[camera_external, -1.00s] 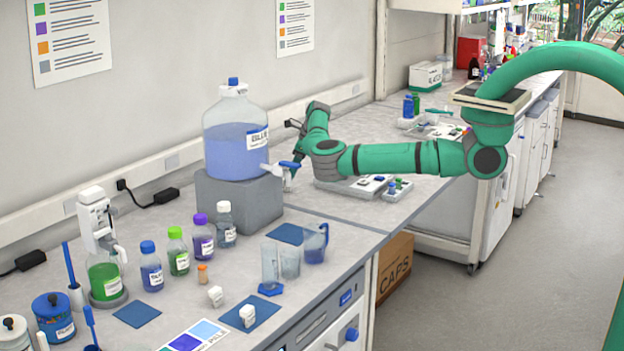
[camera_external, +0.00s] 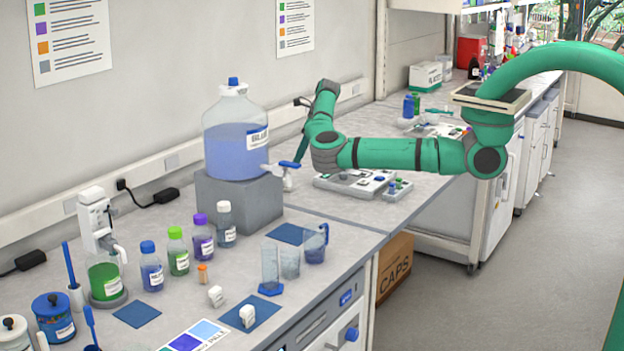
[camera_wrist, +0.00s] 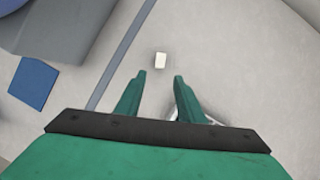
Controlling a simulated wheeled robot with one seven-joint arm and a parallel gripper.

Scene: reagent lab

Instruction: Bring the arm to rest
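My green arm reaches in from the right in the external view and bends over the bench beside the large blue-liquid bottle (camera_external: 236,145). My gripper (camera_external: 299,158) points down behind the bottle's tap, partly hidden by my own wrist. In the wrist view my gripper (camera_wrist: 160,78) shows its two green fingers apart, with nothing between them. A small white piece (camera_wrist: 160,60) lies on the bench a little beyond the fingertips in that view.
The bottle stands on a grey block (camera_external: 240,203), with its blue-handled tap (camera_external: 289,164) close to my gripper. A grey tray (camera_external: 352,182) lies below my forearm. Capped bottles (camera_external: 202,237) and beakers (camera_external: 290,263) stand on the near bench. A blue mat (camera_wrist: 34,83) shows at left in the wrist view.

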